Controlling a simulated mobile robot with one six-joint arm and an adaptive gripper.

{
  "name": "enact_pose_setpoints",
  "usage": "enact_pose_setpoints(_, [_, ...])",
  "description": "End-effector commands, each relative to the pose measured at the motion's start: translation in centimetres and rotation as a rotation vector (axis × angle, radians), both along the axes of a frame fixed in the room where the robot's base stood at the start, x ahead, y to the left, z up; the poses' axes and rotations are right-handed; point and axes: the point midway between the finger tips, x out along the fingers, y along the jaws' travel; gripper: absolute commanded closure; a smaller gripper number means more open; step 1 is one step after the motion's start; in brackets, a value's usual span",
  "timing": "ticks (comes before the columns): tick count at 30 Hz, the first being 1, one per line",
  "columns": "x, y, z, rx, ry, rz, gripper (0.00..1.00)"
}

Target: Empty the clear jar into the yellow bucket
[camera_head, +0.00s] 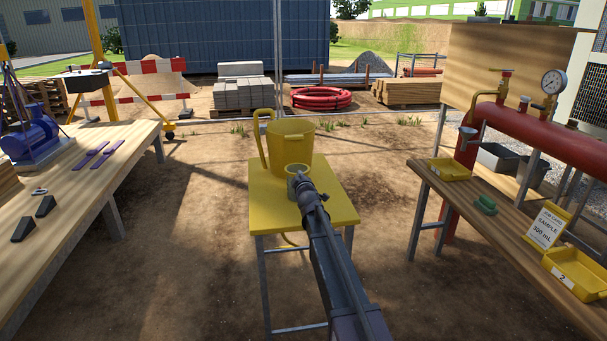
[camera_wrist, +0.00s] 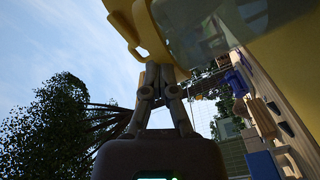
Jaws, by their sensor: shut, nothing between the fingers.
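The yellow bucket (camera_head: 290,147) stands upright on a small yellow table (camera_head: 333,205), its tall handle at the left. My gripper (camera_head: 303,190) is in front of the bucket, over the table. A small pale, round-rimmed thing (camera_head: 294,178), perhaps the clear jar, shows at the gripper's tip against the bucket; its contents cannot be made out. In the wrist view my gripper (camera_wrist: 161,75) has its fingers together, with nothing between them. Close above the fingertips are a yellow part with a slot (camera_wrist: 137,45) and a clear, greyish surface (camera_wrist: 200,28). Contact there cannot be told.
A wooden bench (camera_head: 85,180) with a blue machine (camera_head: 32,138) stands at the left. At the right, another bench (camera_head: 462,208) carries yellow trays (camera_head: 578,275), a green object (camera_head: 486,204) and a sample card (camera_head: 547,227). A red pipe (camera_head: 545,132) runs behind it. Dirt ground separates the tables.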

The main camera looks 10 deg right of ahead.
Motion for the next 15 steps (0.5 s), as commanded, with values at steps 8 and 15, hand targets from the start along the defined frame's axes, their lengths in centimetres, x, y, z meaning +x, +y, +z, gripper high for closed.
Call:
enact_pose_setpoints(8, [0.0, 0.0, 1.0, 0.001, 0.000, 0.000, 1.00])
enact_pose_setpoints(15, [0.0, 0.0, 3.3, 0.000, 0.000, 0.000, 1.00])
